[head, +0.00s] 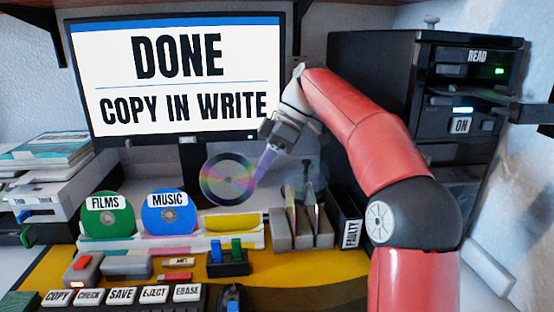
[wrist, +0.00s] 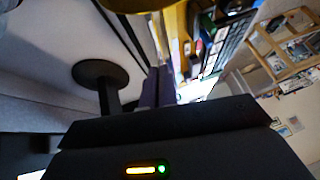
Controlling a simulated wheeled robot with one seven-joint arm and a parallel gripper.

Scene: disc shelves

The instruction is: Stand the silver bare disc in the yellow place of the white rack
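The silver bare disc (head: 224,177) shows rainbow glints and is held up in front of the monitor's stand. My gripper (head: 262,166) is shut on its right edge. The white rack (head: 165,243) stands below, with a green FILMS disc (head: 108,215) and a blue MUSIC disc (head: 169,212) upright in its left and middle places. The yellow place (head: 232,223) at the rack's right end holds no disc. The silver disc hangs above it, apart from it.
A grey slotted holder (head: 290,240) with upright discs stands right of the rack, beside a black FAULTY bin (head: 348,226). The monitor (head: 178,75) reads DONE, COPY IN WRITE. A black drive tower (head: 376,60) stands right. Labelled buttons (head: 120,296) line the front.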

